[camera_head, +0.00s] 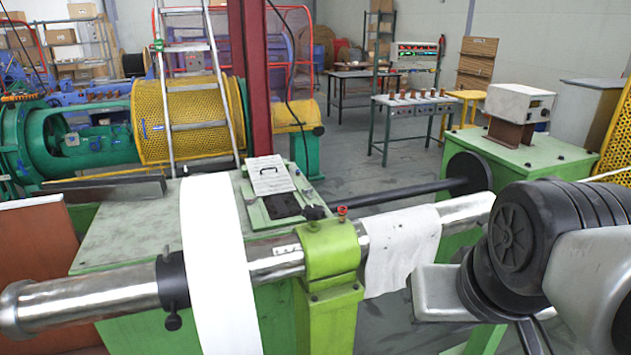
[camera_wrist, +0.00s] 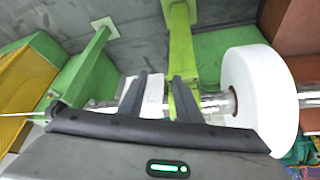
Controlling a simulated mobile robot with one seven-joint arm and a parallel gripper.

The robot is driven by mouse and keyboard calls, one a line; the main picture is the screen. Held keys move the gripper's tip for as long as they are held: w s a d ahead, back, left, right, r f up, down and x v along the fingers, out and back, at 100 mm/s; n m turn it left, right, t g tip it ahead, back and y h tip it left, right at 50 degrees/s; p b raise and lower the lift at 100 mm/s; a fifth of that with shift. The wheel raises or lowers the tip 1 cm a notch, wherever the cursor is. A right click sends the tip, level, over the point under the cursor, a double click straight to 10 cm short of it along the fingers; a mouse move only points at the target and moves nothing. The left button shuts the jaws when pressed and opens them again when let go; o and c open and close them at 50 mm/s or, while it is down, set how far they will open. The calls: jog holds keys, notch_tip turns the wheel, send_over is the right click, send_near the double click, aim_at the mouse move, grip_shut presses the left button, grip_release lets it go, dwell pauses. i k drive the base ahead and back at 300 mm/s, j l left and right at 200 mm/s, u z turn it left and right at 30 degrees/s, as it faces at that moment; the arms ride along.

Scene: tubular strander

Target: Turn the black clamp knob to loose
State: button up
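A steel tube (camera_head: 95,300) runs across the front of the head view. A black clamp collar (camera_head: 172,280) sits around it, left of a white roll (camera_head: 218,265), with a small black knob (camera_head: 172,321) hanging under it. Another small black knob (camera_head: 315,212) shows by the green bracket (camera_head: 332,248); I cannot tell which one the task names. In the wrist view my gripper (camera_wrist: 160,78) is open and empty, its two dark fingers apart, facing the tube near the green bracket (camera_wrist: 181,60). The white roll (camera_wrist: 250,95) stands right of the fingers. I cannot make out the collar knob there.
A white cloth or paper (camera_head: 402,248) hangs over the tube right of the bracket. A red handle (camera_head: 342,210) stands on the bracket. A dark bar with a black disc (camera_head: 468,172) runs behind the tube. A red post (camera_head: 250,80) and ladder (camera_head: 196,90) stand behind.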

aim_at(313, 212)
jog(key=i+l+u, duration=0.15)
jog(key=u, duration=0.2)
jog(key=i+l+u, duration=0.1)
jog(key=l+u, duration=0.65)
jog(key=i+j, duration=0.05)
jog(key=j, duration=0.05)
